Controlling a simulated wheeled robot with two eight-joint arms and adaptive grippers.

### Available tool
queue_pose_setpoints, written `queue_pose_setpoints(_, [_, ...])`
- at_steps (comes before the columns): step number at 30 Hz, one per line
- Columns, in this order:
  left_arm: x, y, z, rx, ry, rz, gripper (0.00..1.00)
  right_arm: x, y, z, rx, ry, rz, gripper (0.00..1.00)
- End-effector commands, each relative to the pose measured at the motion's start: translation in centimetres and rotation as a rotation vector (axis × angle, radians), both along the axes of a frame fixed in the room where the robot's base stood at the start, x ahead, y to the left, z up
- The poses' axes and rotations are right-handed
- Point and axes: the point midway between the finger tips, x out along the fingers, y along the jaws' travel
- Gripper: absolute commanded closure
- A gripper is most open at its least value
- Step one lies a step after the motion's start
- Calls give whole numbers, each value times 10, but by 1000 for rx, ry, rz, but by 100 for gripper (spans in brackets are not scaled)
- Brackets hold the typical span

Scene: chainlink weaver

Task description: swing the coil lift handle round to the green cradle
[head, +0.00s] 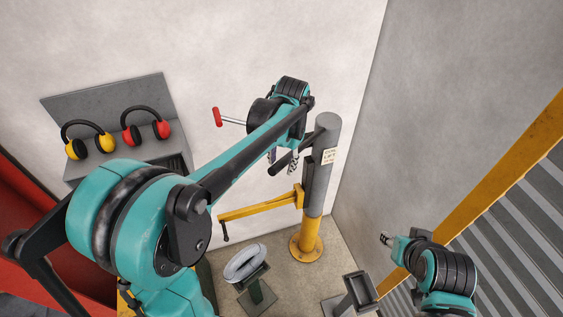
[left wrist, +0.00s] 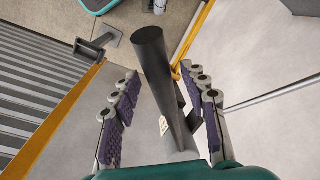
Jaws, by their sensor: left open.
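The coil lift is a grey post (head: 325,150) with a yellow foot, a small label and a yellow arm (head: 262,204) reaching left. Its black bar handle (head: 283,166) sticks out from the post to the left. My left gripper (head: 284,158) is open at this handle. In the left wrist view the handle (left wrist: 158,75) runs between the spread fingers of the left gripper (left wrist: 163,80), with gaps on both sides. My right gripper (head: 386,240) is low at right, away from the post; its jaws are too small to read. No cradle looks clearly green.
A grey coil (head: 245,262) rests on a low stand (head: 258,296) below the yellow arm. An empty grey stand (head: 360,290) is at lower right. A red-ended lever (head: 217,117) shows by my left wrist. Walls close the corner behind the post.

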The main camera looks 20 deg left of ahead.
Motion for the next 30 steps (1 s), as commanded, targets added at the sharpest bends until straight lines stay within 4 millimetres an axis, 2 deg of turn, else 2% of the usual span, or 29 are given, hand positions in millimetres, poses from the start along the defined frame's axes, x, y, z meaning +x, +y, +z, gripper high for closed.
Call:
queue_pose_setpoints(5, [0, 1, -12, 0, 0, 0, 56, 0, 0, 2, 0, 0, 0, 60])
queue_pose_setpoints(12, [0, 1, -13, 0, -1, 0, 56, 0, 0, 2, 0, 0, 0, 60])
queue_pose_setpoints(13, [0, 1, -13, 0, -1, 0, 61, 0, 0, 2, 0, 0, 0, 60])
queue_pose_setpoints(17, [0, 1, -13, 0, -1, 0, 95, 0, 0, 2, 0, 0, 0, 60])
queue_pose_setpoints(18, [0, 1, -13, 0, -1, 0, 100, 0, 0, 2, 0, 0, 0, 60])
queue_pose_setpoints(25, [-1, -5, -14, -1, -1, 13, 100, 0, 0, 0, 0, 0, 0, 60])
queue_pose_setpoints(28, [-4, -25, -15, -3, -1, 60, 100, 0, 0, -4, 0, 0, 0, 60])
queue_pose_setpoints(30, [-8, -46, -15, -3, -2, 111, 100, 0, 0, -8, 0, 0, 0, 60])
